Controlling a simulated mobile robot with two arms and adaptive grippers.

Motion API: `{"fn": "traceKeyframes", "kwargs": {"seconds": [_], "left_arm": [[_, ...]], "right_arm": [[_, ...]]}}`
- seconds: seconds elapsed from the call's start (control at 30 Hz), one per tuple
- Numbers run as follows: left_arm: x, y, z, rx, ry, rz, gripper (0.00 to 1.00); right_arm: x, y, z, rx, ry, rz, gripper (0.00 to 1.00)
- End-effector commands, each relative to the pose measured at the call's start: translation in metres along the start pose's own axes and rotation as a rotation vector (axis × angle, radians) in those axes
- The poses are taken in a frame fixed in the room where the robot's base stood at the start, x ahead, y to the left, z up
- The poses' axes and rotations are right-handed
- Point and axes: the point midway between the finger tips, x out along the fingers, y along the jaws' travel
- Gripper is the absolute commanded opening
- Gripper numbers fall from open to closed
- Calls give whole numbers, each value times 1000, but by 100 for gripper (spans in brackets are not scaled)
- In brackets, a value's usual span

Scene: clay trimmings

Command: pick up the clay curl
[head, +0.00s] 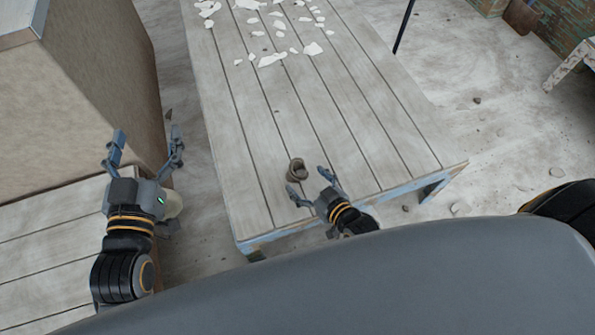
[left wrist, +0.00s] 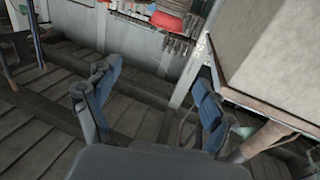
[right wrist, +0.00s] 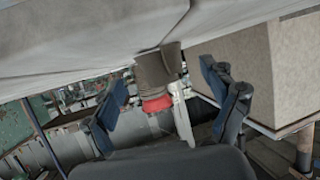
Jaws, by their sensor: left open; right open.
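The clay curl (head: 297,170) is a small brown-grey rolled piece with a hollow in it, on the near part of the plank table (head: 235,185). My right gripper (head: 308,181) is open just on the near side of it. In the right wrist view the curl (right wrist: 157,68) shows ahead between the two open fingers; I cannot tell whether they touch it. My left gripper (head: 147,138) is open and empty, left of the table and away from the curl. The left wrist view shows its spread fingers (left wrist: 153,75) with nothing between them.
Several flat white scraps (head: 272,59) lie at the far end of the table. A large beige block (head: 75,105) stands at the left on another plank surface (head: 40,235), near my left gripper. The table around the curl is bare.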

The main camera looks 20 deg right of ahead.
Motion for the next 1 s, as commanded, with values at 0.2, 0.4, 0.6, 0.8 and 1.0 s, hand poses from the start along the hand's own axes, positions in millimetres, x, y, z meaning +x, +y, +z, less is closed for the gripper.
{"fn": "traceKeyframes", "kwargs": {"seconds": [0.2,0.4,0.6,0.8,1.0], "left_arm": [[-1,6,-39,-6,235,13,83],[-6,8,-61,-10,356,19,83],[-7,9,-65,-10,372,20,83],[-7,9,-65,-10,370,20,83],[-7,9,-64,-10,369,20,83]], "right_arm": [[23,-1,0,0,2,0,85],[33,-1,-1,0,1,-1,85],[34,-1,-1,0,0,-1,85],[34,-1,-1,0,1,-1,60],[34,-1,-1,0,0,-1,24]]}}
